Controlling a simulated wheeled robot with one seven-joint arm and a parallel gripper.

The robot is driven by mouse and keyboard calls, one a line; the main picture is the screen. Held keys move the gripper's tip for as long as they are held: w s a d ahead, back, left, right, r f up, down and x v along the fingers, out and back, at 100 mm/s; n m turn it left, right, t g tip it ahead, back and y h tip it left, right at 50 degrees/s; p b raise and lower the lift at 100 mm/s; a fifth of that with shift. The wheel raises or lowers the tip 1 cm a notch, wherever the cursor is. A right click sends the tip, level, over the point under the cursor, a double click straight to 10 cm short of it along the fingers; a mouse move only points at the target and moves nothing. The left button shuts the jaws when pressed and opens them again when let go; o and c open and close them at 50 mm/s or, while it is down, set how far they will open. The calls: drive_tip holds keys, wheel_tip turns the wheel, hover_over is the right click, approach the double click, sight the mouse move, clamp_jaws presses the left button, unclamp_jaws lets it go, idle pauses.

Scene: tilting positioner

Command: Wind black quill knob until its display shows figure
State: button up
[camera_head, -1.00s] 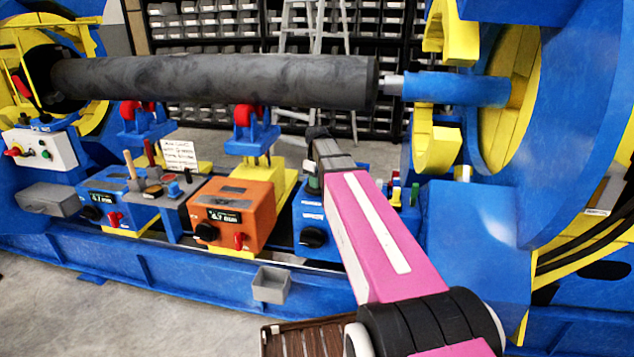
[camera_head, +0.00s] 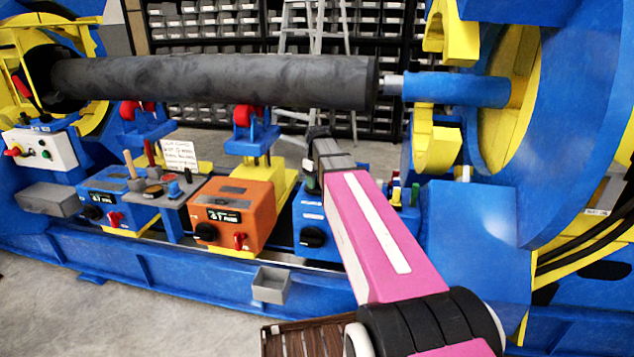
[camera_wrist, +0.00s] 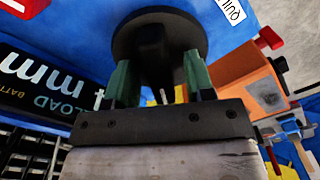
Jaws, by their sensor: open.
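The black quill knob (camera_wrist: 130,35) fills the top middle of the wrist view, a round disc with a raised grip bar on a blue face. Part of its upside-down label (camera_wrist: 230,14) shows beside it. My gripper (camera_wrist: 160,76) is open, with one green finger on each side of the grip bar. Contact cannot be told. The dark display (camera_wrist: 35,82) at the left is cut off, with "4" and "mm" in pale figures; a finger hides part of it. In the head view the blue box (camera_head: 303,212) stands partly behind my arm; its display cannot be read there.
An orange box (camera_head: 258,203) with its own dark knob and red lever stands left of the blue box. Another blue box (camera_head: 98,183) stands farther left. A long dark cylinder (camera_head: 220,82) lies above them. A small grey bin (camera_head: 271,285) hangs at the front.

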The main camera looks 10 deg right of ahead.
sight(317, 180)
wheel_tip(317, 180, up, 11)
idle(0.6)
drive_tip(key=shift+f, duration=0.15)
